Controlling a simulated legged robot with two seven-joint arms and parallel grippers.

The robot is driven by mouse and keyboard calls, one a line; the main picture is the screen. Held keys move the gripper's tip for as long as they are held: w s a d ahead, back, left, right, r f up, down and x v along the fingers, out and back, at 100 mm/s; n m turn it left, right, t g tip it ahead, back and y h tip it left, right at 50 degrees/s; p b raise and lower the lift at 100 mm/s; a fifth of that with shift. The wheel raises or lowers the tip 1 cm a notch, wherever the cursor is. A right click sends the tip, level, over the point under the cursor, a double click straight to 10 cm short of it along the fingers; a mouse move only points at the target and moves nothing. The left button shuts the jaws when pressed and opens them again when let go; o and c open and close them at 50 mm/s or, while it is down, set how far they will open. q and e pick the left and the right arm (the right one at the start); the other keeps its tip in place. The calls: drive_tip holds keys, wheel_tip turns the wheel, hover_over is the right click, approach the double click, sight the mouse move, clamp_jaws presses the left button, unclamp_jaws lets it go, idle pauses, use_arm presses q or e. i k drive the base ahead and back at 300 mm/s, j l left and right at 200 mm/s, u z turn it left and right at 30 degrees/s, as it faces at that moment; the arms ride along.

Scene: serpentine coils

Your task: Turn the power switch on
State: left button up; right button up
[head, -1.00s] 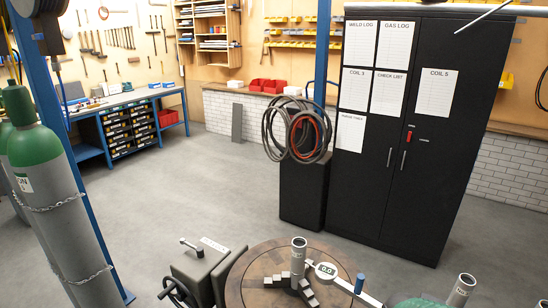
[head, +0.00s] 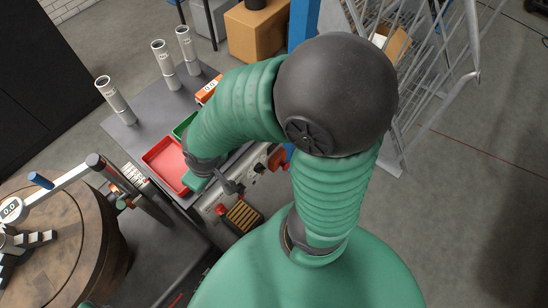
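A grey panel (head: 207,208) runs along the front of the bench in the head view, with dark knobs (head: 259,168) and a red button (head: 221,210). I cannot tell which of its controls is the power switch. My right arm rises from the bottom, bends at a dark round elbow and reaches left and down. My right gripper (head: 228,186) is small and dark at its end, just in front of the panel. Its fingers are too small and partly hidden to tell open from shut. My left gripper is out of view.
A grey bench top (head: 140,128) holds a red tray (head: 165,163), an orange device (head: 208,90) and several upright pale cylinders (head: 163,58). A round wooden turntable (head: 65,235) stands left. A metal rack (head: 435,70) and cardboard box (head: 255,32) are behind.

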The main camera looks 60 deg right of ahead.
sight(220, 209)
drive_tip(key=l+z, duration=0.2)
drive_tip(key=z, duration=1.1)
drive_tip(key=k+j, duration=0.5)
drive_tip(key=k+j+u, duration=0.2)
drive_tip(key=k, duration=0.15)
drive_tip(key=k+j+u, duration=0.15)
drive_tip(key=k+j, duration=0.05)
drive_tip(key=k, duration=0.1)
